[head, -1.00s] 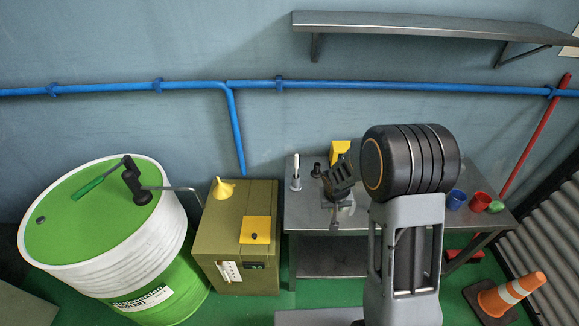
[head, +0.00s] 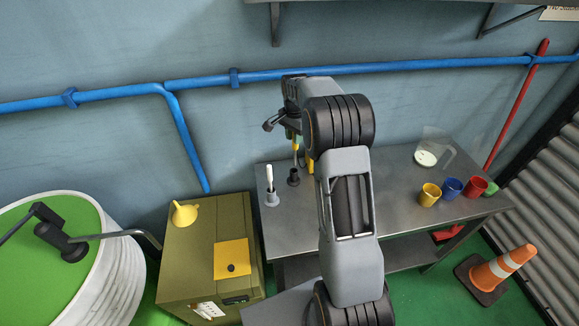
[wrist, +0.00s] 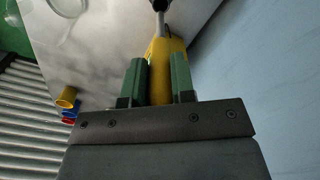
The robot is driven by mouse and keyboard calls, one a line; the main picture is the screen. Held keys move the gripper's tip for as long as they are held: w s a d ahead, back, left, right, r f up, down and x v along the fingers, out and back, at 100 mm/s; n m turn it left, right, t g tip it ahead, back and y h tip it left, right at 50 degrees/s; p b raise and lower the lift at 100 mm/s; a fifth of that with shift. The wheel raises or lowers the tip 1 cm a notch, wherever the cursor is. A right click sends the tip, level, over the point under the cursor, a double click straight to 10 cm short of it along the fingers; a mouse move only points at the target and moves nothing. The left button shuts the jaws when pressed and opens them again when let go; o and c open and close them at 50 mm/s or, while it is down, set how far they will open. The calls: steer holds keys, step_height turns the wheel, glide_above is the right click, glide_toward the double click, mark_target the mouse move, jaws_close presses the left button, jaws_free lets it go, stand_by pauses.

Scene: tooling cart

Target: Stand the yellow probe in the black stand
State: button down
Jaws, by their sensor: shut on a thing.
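My gripper (head: 292,134) is shut on the yellow probe (wrist: 165,62), whose yellow body sits between the two green fingers in the wrist view. The probe hangs roughly upright with its thin metal shaft pointing down. The black stand (head: 294,179) is on the metal table, directly below the probe. The shaft's lower end meets the top of the stand in the head view. In the wrist view the shaft runs to a dark part at the top edge. I cannot tell how deep the tip is in the stand.
A white probe in a grey stand (head: 271,196) is close on the left. A yellow object (head: 310,163) is partly hidden behind my arm. Yellow (head: 430,195), blue (head: 451,187) and red cups (head: 475,187) and a clear jug (head: 434,152) are at right. The wall is close behind.

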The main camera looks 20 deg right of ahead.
mark_target(293, 146)
steer(key=f, duration=0.4)
steer(key=shift+w+a+f+p, duration=0.1)
steer(key=shift+a+f+p, duration=0.1)
steer(key=shift+f+p, duration=0.6)
steer(key=shift+f, duration=1.45)
steer(key=c, duration=1)
jaws_free()
steer(key=shift+o, duration=0.2)
